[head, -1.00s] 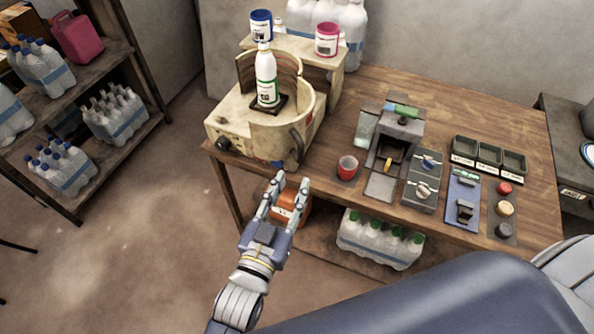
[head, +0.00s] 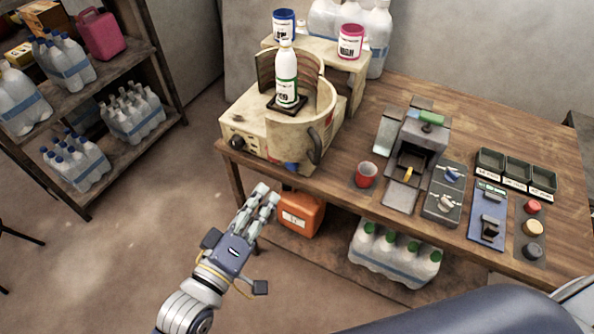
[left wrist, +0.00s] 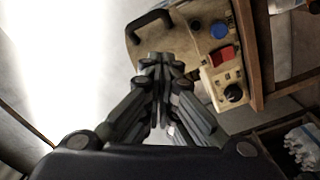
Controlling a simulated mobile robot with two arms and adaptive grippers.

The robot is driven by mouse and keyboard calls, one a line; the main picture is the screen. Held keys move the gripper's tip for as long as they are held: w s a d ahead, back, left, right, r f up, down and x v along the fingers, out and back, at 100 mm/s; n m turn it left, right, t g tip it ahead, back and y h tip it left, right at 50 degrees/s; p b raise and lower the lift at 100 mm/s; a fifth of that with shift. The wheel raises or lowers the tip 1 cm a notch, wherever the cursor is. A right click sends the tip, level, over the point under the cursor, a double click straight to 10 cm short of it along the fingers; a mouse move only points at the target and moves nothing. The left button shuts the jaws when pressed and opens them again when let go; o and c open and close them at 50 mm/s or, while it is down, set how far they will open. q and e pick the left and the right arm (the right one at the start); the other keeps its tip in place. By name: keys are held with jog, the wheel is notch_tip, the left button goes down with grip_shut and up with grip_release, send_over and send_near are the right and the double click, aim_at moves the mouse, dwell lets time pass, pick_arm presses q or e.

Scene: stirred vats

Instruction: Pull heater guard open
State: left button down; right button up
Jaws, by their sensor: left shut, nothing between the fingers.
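The heater (head: 268,135) is a beige unit at the table's left end, with a white and green bottle (head: 287,80) upright on its dark plate. The curved beige heater guard (head: 318,108) stands round the right side of the bottle, with a gap at the front left. Its dark handle (head: 314,146) is on the outer face; it also shows in the left wrist view (left wrist: 148,24). My left gripper (head: 268,192) is shut and empty, in front of and below the heater, apart from the handle. In the left wrist view its fingertips (left wrist: 155,60) are together. My right gripper is out of view.
An orange container (head: 302,214) and bottles (head: 395,252) are under the table. A shelf (head: 140,152) stands left. The floor between is clear.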

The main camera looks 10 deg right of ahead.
pick_arm(q)
jog(key=w+d+n+p, duration=0.1)
jog(key=w+d+n, duration=0.4)
jog(key=w+d, duration=0.2)
jog(key=shift+d+r+g+h+p, duration=0.25)
jog(key=shift+d+g+h+p, duration=0.1)
jog(key=shift+d, duration=0.4)
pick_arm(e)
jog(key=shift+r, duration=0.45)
pick_arm(q)
jog(key=shift+w, duration=0.15)
